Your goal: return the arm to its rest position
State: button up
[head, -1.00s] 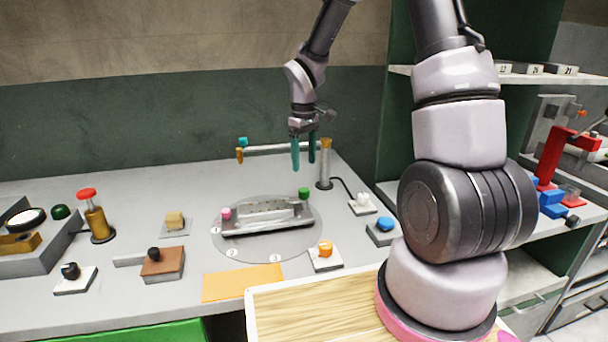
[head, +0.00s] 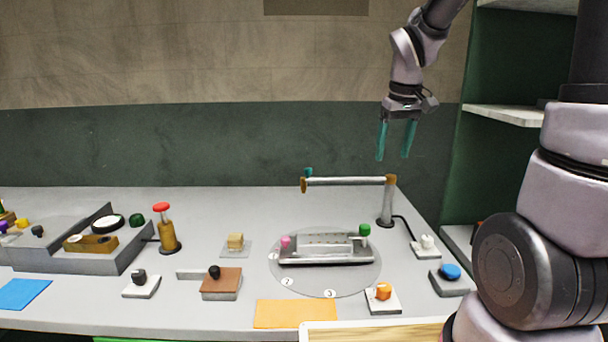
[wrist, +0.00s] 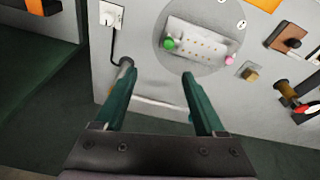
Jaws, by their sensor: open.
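My gripper (head: 396,140) hangs at the upper right in the head view, fingers pointing down, in front of the dark green wall band. Its two teal fingers are spread and nothing is between them. In the wrist view the same open fingers (wrist: 158,82) reach toward the table, with a gap between them. My arm comes down from the top edge of the head view, and its thick lower links fill the right side. In the picture the gripper appears above the grey post with a horizontal bar (head: 345,181), apart from it.
A metal plate with pink and green knobs (head: 325,250) lies on a round disc (head: 350,285). Around it are a blue button (head: 450,271), an orange knob (head: 383,291), a brown block (head: 221,285) and an orange mat (head: 295,314). A shelf (head: 505,115) stands at right. Air around the gripper is clear.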

jog(key=s+d+r+m+t+y, duration=0.1)
jog(key=s+r+m+t, duration=0.1)
jog(key=s+r, duration=0.3)
jog(key=s+d+r+m+t, duration=0.1)
jog(key=s+r+m, duration=0.3)
jog(key=s, duration=0.6)
jog(key=shift+s+r+m+t+y, duration=0.15)
jog(key=shift+r+m+t+y, duration=0.25)
jog(key=shift+r+t, duration=0.5)
jog(key=shift+d, duration=0.1)
